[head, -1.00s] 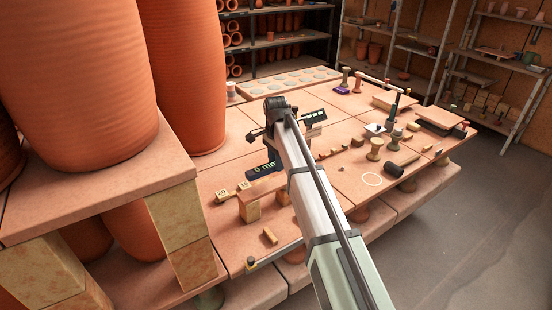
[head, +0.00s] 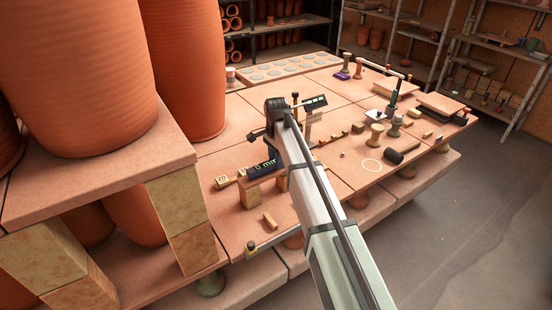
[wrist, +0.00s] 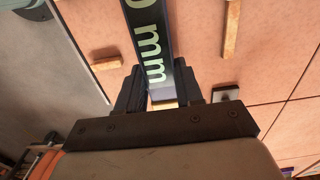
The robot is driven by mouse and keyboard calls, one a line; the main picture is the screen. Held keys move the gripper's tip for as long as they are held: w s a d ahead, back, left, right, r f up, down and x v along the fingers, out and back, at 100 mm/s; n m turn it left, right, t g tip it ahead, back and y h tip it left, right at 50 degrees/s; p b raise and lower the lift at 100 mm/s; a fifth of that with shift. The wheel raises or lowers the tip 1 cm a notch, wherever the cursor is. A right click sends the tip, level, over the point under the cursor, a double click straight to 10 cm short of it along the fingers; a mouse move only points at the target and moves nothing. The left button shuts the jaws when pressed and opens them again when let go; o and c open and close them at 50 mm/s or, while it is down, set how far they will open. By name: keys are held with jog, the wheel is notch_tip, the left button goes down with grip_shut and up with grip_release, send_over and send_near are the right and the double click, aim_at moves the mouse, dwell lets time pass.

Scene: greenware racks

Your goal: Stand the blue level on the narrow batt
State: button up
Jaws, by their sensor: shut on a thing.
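The level is a dark blue-black bar (head: 265,170) with pale green "0 mm" lettering. It also shows in the wrist view (wrist: 148,40), running up out of the frame from between my fingers. My gripper (wrist: 162,98) is shut on the level near its lower end in that view. In the head view my own arm hides the fingers and the level's right end. The narrow batt (head: 260,181) is a small terracotta slab raised on two short tan props. The level overlaps the batt's back edge in the head view; I cannot tell whether they touch.
A tan block marked with numbers (head: 226,182) stands just left of the batt, and a small tan stick (head: 270,221) lies in front. A tall orange pot (head: 185,70) and a raised shelf (head: 100,185) crowd the left. Several small tools and spools stand to the right.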

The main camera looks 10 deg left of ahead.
jog(key=shift+f, duration=0.55)
jog(key=o, duration=1.6)
jog(key=shift+r, duration=0.15)
jog(key=shift+r, duration=2.85)
jog(key=shift+d, duration=0.1)
